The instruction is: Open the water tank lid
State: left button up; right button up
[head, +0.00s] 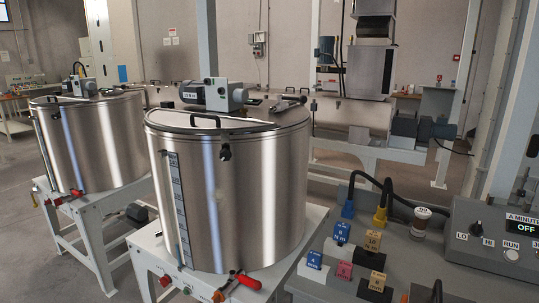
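A large steel tank (245,195) with a blue level strip (177,200) stands in the middle on a white stand. Its front lid (205,122) lies flat on the top, closed, with a dark bar handle (205,117). A grey mixer motor (215,94) sits across the top behind the lid. A second, similar steel tank (100,145) stands to the left, with its own flat lid and motor (82,86). No label that I can read tells which tank is for water. Neither of my grippers shows in the head view.
Red-handled valves (247,281) stick out below the near tank. A grey post (205,40) rises behind it.

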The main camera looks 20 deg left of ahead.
aim_at(166, 120)
jog(key=u, duration=1.3)
jog(key=i+j, duration=0.25)
jog(key=j, duration=0.15)
jog(key=i+j, duration=0.25)
jog(key=j, duration=0.15)
jog(key=i+j+z, duration=0.1)
jog(key=i+j, duration=0.15)
jog(key=j, duration=0.15)
